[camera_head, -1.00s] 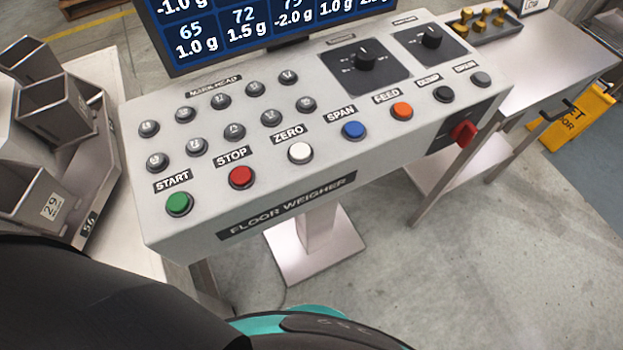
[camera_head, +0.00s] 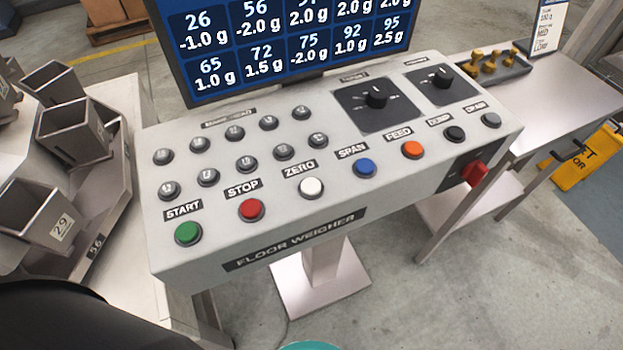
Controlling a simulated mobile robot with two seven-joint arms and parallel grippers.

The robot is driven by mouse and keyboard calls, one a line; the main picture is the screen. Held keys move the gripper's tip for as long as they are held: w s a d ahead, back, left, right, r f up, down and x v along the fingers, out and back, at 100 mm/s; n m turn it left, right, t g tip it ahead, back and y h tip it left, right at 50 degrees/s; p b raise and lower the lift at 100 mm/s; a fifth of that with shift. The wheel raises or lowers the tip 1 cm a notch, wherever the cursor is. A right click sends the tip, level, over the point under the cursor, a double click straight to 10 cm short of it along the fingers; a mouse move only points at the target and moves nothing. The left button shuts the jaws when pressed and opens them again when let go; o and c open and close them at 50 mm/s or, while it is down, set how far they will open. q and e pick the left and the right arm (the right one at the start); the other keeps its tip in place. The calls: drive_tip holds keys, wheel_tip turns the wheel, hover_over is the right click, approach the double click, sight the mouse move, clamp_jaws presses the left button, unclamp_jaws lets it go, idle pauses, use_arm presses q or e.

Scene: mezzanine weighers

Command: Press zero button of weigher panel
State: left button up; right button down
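The weigher panel (camera_head: 210,255) is a light grey sloped box labelled FLOOR WEIGHER, on a pedestal in the middle of the head view. Its white zero button (camera_head: 311,188) sits in the lower row under a ZERO label. The red stop button (camera_head: 252,210) is to its left and the blue span button (camera_head: 365,168) to its right. The zero button is fully visible, with nothing touching it. A dark part of my arm shows at the lower left. Neither gripper's fingers are in view.
A screen (camera_head: 285,45) with weights stands behind the panel. Metal buckets (camera_head: 72,128) are at the left. A steel table (camera_head: 548,110) with brass weights (camera_head: 492,62) and a yellow floor sign (camera_head: 588,160) are at the right. A red rotary switch (camera_head: 475,173) sticks out of the panel's right front.

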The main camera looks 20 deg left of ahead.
use_arm(q)
clamp_jaws()
idle(1.4)
